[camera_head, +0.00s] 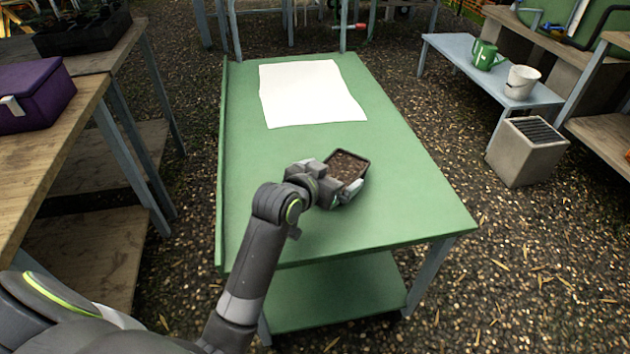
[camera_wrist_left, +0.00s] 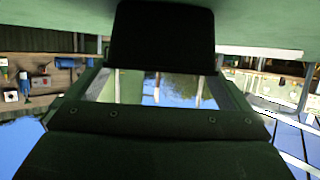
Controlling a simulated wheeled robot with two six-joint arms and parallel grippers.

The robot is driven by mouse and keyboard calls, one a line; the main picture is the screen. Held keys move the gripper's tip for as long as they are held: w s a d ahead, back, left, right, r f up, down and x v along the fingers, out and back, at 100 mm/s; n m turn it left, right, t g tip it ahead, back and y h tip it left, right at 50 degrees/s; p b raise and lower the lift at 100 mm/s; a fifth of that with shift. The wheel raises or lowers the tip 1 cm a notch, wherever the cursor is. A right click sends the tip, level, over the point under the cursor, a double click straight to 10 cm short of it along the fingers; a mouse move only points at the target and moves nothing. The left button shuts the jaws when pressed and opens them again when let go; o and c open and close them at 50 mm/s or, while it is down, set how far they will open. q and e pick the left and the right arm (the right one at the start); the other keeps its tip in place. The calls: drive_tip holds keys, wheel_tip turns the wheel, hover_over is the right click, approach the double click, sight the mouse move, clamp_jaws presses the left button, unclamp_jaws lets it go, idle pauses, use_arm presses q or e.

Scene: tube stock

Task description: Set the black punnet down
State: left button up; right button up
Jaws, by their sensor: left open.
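The black punnet (camera_head: 361,181), filled with brown soil, is on the green table (camera_head: 420,200), right of the middle of its near half. It looks level and appears to rest on the tabletop. My left gripper (camera_head: 336,183) is open at the punnet's near-left side, close against its wall. I cannot tell whether the fingers still touch it. My right gripper is not in view.
A white sheet (camera_head: 310,92) lies on the far half of the table. A raised lip runs along the table's left edge. A purple box (camera_head: 38,92) stands on the wooden bench at left. The table is bare right of the punnet and in front of it.

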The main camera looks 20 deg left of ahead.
use_arm(q)
drive_tip(key=p+v, duration=0.1)
drive_tip(key=v, duration=0.8)
drive_tip(key=shift+s+r+p, duration=0.2)
drive_tip(key=shift+s+p, duration=0.1)
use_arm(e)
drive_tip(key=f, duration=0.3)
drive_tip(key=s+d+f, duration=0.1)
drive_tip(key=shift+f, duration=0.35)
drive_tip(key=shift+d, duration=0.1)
